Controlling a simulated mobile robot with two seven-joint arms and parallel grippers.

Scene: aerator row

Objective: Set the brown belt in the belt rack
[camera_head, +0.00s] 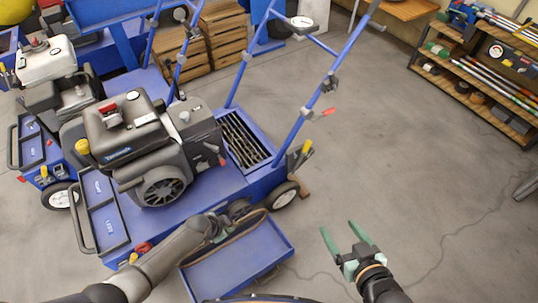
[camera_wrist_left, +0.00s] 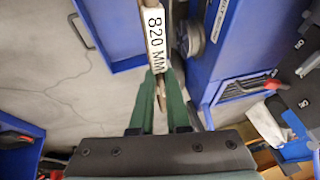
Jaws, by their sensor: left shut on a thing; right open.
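My left gripper (camera_head: 222,230) is shut on the brown belt (camera_head: 245,231), beside the blue aerator and over a blue open tray. The belt curves away from the fingers to the right in the head view. In the left wrist view, the belt (camera_wrist_left: 140,3) sits between the green fingers (camera_wrist_left: 161,100) and carries a white label reading "820 MM". The far part of the belt is hard to make out. My right gripper (camera_head: 345,240) is open and empty over bare floor. I cannot tell for certain which part is the belt rack.
The blue open tray (camera_head: 222,280) lies below the left gripper. The blue aerator (camera_head: 215,190) with its engine (camera_head: 150,140) and upright handle (camera_head: 325,85) stands behind. A wooden shelf (camera_head: 440,70) is at the upper right.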

